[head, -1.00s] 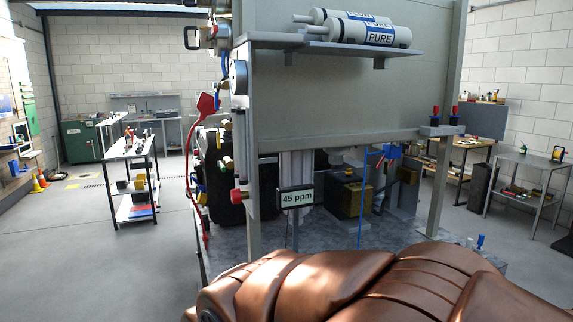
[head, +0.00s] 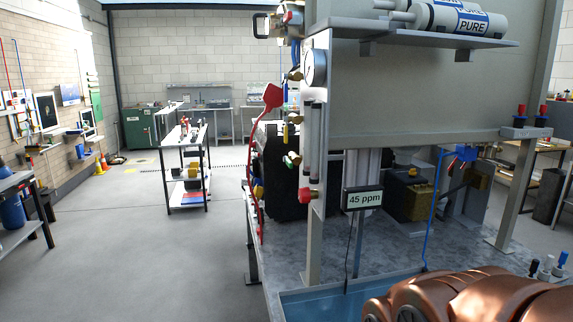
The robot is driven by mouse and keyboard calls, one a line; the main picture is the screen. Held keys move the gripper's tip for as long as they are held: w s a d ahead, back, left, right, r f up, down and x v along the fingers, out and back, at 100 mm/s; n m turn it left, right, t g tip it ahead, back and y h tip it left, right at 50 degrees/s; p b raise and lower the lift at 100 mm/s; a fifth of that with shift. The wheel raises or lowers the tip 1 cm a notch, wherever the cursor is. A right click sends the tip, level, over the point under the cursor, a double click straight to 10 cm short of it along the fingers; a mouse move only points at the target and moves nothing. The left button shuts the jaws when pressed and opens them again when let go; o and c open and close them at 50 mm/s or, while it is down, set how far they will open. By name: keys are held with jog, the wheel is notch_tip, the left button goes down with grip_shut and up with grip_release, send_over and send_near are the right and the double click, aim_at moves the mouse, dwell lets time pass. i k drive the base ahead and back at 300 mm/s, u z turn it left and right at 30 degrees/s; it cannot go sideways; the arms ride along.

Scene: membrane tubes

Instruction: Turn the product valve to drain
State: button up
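I cannot tell by label which fitting is the product valve. A valve with a blue handle (head: 466,153) sits under the grey panel of the rig, and a thin blue tube (head: 433,205) runs from near it down to a blue basin (head: 310,304). A small display (head: 362,198) reads 45 ppm. My copper-coloured arm covers the bottom right. My gripper is not in view.
The rig's bench (head: 265,275) fills the right half. A trolley (head: 187,165) stands behind.

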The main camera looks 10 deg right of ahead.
aim_at(289, 164)
jog(key=u, duration=0.55)
jog(key=i, duration=0.55)
jog(key=u, duration=0.9)
jog(key=i, duration=0.55)
jog(key=u, duration=0.15)
